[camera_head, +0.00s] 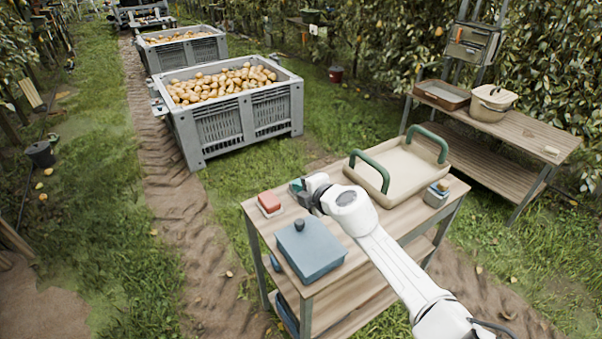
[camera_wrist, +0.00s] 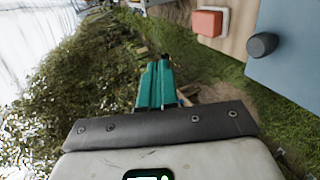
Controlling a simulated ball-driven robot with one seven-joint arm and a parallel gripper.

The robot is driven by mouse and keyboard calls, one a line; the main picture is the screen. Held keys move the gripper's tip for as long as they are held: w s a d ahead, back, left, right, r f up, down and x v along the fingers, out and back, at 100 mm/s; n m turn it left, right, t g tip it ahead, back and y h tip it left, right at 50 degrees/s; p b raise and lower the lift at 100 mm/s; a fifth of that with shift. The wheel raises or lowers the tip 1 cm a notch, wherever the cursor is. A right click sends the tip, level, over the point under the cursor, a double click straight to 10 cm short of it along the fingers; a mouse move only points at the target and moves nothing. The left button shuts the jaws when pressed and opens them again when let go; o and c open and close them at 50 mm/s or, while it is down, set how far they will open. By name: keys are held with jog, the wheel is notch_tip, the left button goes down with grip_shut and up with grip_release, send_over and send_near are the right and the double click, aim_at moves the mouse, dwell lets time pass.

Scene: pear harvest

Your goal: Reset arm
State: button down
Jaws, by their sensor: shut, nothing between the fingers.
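My arm reaches in from the lower right over the wooden table (camera_head: 345,262) in the head view. My gripper (camera_head: 297,187) is above the table's far edge, beside the red and white block. In the wrist view my gripper (camera_wrist: 158,66) shows two teal fingers pressed together with nothing between them. The wrist view looks sideways past the table, toward the foliage and grass.
On the table are a blue lidded box (camera_head: 309,252), a red and white block (camera_head: 269,203), a beige tray with green handles (camera_head: 405,172) and a small grey container (camera_head: 436,196). Grey crates of pears (camera_head: 220,125) stand beyond. A second bench (camera_head: 520,136) is at right.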

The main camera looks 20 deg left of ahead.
notch_tip(320, 180, up, 5)
jog(key=s+m+t+y+b, duration=0.1)
jog(key=s+m+t, duration=0.25)
jog(key=m, duration=0.25)
jog(key=d+m+t+h, duration=0.4)
jog(key=d+m, duration=0.2)
jog(key=m, duration=0.1)
jog(key=s+d+f+m+g+h+b, duration=0.1)
jog(key=s+d+f+m+h, duration=0.3)
jog(key=d, duration=0.4)
jog(key=s+d+f+m+g+h+b, duration=0.1)
jog(key=s+d+f+m+g, duration=0.15)
jog(key=d+f, duration=0.35)
jog(key=s+d+f+m+h, duration=0.3)
jog(key=d+f+m, duration=0.15)
jog(key=d, duration=0.45)
jog(key=s+d+f+m+g, duration=0.1)
jog(key=s+d+f+g, duration=0.2)
jog(key=s, duration=0.9)
jog(key=s+d+f+m+g+b, duration=0.1)
jog(key=s+d+f+m+g, duration=0.1)
jog(key=s+d, duration=0.7)
jog(key=s+d+f+m+g+b, duration=0.1)
jog(key=s+d+f+g, duration=0.4)
jog(key=s, duration=1)
jog(key=shift+d+m+g, duration=0.6)
jog(key=shift+d, duration=0.05)
jog(key=shift+f, duration=0.1)
